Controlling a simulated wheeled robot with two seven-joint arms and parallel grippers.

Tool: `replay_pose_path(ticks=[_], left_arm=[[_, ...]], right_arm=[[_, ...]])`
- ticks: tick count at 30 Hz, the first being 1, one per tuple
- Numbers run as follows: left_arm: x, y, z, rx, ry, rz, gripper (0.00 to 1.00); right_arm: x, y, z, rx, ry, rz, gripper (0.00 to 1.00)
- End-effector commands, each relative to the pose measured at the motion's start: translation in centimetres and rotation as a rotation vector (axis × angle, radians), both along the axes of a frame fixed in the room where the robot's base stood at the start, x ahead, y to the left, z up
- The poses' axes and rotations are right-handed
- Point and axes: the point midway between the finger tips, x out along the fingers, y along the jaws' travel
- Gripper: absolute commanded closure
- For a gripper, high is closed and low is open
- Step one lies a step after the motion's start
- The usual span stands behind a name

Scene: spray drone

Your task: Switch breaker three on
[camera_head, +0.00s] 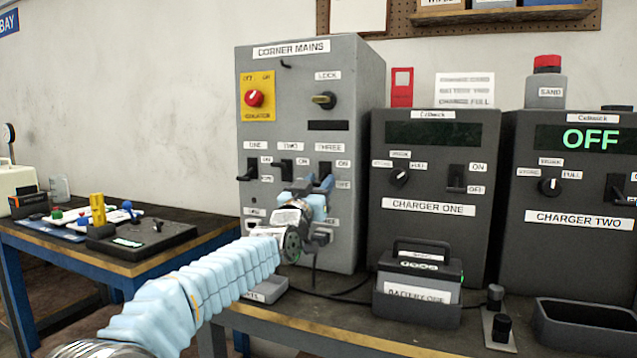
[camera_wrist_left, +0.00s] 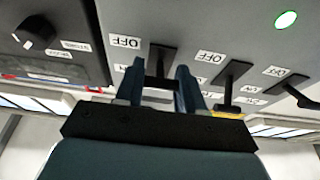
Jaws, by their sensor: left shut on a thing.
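The grey cabinet marked CORNER MAINS (camera_head: 300,100) stands on the bench. It carries switches one (camera_head: 252,168), two (camera_head: 287,168) and three (camera_head: 325,168), with ON and OFF labels beside them. My left gripper (camera_head: 321,186) is at switch three, partly covering it. In the left wrist view, turned upside down, my left gripper (camera_wrist_left: 161,88) has its fingers on both sides of the black lever of breaker three (camera_wrist_left: 160,62), shut on it. Levers two (camera_wrist_left: 232,78) and one (camera_wrist_left: 287,90) are to the right there. Whether lever three sits on or off is hard to tell. My right gripper is not shown.
Charger one (camera_head: 435,165) stands close right of the cabinet, with charger two (camera_head: 580,180) beyond. A battery (camera_head: 418,290) sits in front of charger one. A red knob (camera_head: 254,98) and lock key (camera_head: 324,99) are above the breakers. A green lamp (camera_wrist_left: 287,19) is lit.

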Motion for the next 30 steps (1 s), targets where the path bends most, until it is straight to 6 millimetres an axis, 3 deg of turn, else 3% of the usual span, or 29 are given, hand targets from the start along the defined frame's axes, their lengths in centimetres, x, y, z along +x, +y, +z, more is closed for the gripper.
replay_pose_path(ticks=[9, 21, 30], left_arm=[[-0.3, -0.1, 1.7, 0.066, 0.198, -0.002, 0.92], [-0.3, 0.1, 2.4, 0.146, 0.447, 0.0, 0.92], [-0.2, 0.1, 2.7, 0.171, 0.528, 0.001, 0.92]], right_arm=[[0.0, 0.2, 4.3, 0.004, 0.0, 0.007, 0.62], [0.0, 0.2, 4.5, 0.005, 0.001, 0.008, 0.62], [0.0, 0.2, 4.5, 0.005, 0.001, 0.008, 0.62]])
